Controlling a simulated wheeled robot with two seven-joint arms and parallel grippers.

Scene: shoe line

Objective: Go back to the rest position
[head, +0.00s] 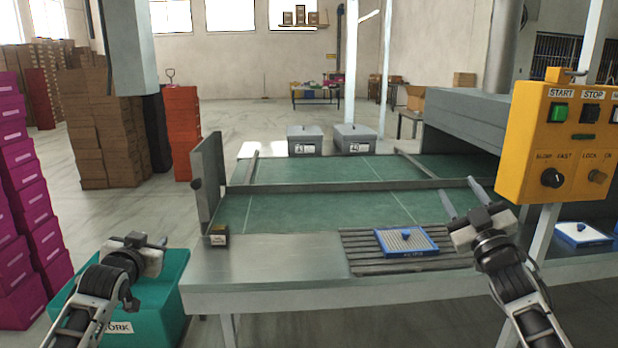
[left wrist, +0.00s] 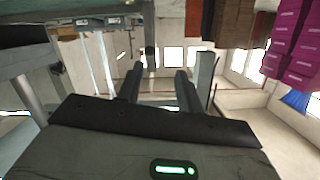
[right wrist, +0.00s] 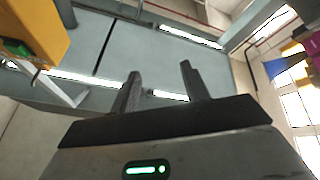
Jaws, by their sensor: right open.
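My left gripper (head: 147,240) is at the lower left in the head view, above the teal bin and left of the metal table. Its two fingers stand apart in the left wrist view (left wrist: 158,85), with nothing between them.
The metal table (head: 270,270) carries a green conveyor (head: 300,212), a blue-rimmed tray (head: 405,252) on slats and a small dark box (head: 219,235). The yellow control box (head: 557,150) stands close to my right arm. A teal bin (head: 160,310) and magenta boxes (head: 30,215) are at left.

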